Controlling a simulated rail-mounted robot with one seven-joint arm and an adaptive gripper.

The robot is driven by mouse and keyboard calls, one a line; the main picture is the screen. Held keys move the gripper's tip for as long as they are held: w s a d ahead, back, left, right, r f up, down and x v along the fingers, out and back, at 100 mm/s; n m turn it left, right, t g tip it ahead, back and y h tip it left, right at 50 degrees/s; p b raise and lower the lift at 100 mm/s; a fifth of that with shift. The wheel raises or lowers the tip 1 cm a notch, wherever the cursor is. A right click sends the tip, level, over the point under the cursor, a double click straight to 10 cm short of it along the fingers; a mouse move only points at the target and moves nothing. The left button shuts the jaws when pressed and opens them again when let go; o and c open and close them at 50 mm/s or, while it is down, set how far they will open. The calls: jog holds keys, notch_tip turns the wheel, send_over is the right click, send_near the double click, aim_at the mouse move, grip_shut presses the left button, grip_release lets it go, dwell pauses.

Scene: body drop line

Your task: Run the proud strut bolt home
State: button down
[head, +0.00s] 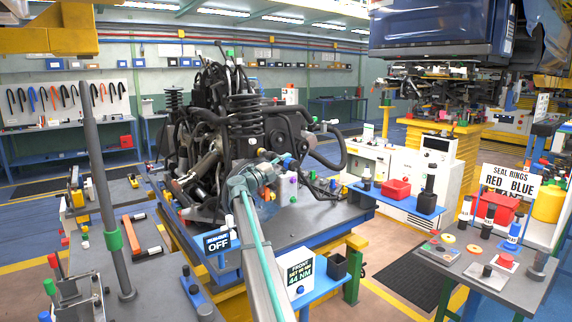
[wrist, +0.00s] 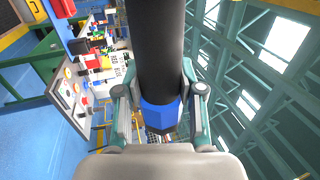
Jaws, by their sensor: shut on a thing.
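My gripper (head: 268,178) is at the front of the dark engine and suspension assembly (head: 215,140). In the wrist view its fingers (wrist: 158,110) are closed on either side of a blue faceted piece (wrist: 158,114) at the end of a thick black cylinder (wrist: 157,50). A blue piece (head: 289,162) also shows at the gripper in the head view. I cannot tell whether this held part is a tool or a bolt. A coiled strut spring (head: 244,112) stands on the assembly behind the gripper. The proud strut bolt cannot be made out clearly.
A sign (head: 217,242) reading OFF and a white card (head: 299,272) reading 44 NM stand at the front. A grey post (head: 101,180) rises at the left. A blue car body (head: 440,30) hangs at upper right. A grey table (head: 480,278) with small parts stands right.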

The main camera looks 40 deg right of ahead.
aim_at(289, 168)
dwell(0.5)
jog(key=shift+s, duration=2.45)
